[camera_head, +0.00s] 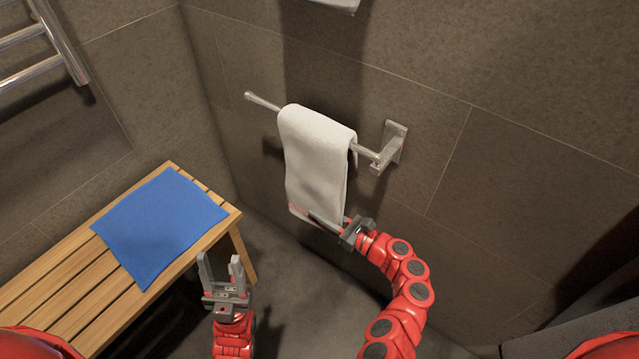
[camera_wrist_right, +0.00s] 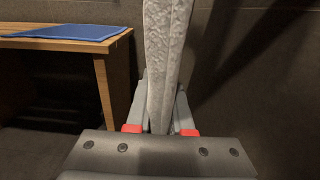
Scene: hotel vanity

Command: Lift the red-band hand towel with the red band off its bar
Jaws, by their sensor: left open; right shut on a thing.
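A white hand towel (camera_head: 318,150) hangs folded over a metal bar (camera_head: 262,102) on the wall. A bit of pale red shows at its lower edge, beside my right gripper. My right gripper (camera_head: 328,222) is shut on the towel's lower end. In the right wrist view the towel (camera_wrist_right: 165,60) runs up from between the fingers (camera_wrist_right: 158,108). The fingers partly hide its bottom edge. My left gripper (camera_head: 221,264) is open and empty, in front of the bench and to the left of the towel.
A slatted wooden bench (camera_head: 55,285) stands at the left with a blue cloth (camera_head: 160,222) lying flat on it. The bar's wall bracket (camera_head: 392,146) is right of the towel. A metal rack (camera_head: 40,50) is at the upper left. Dark floor lies below the towel.

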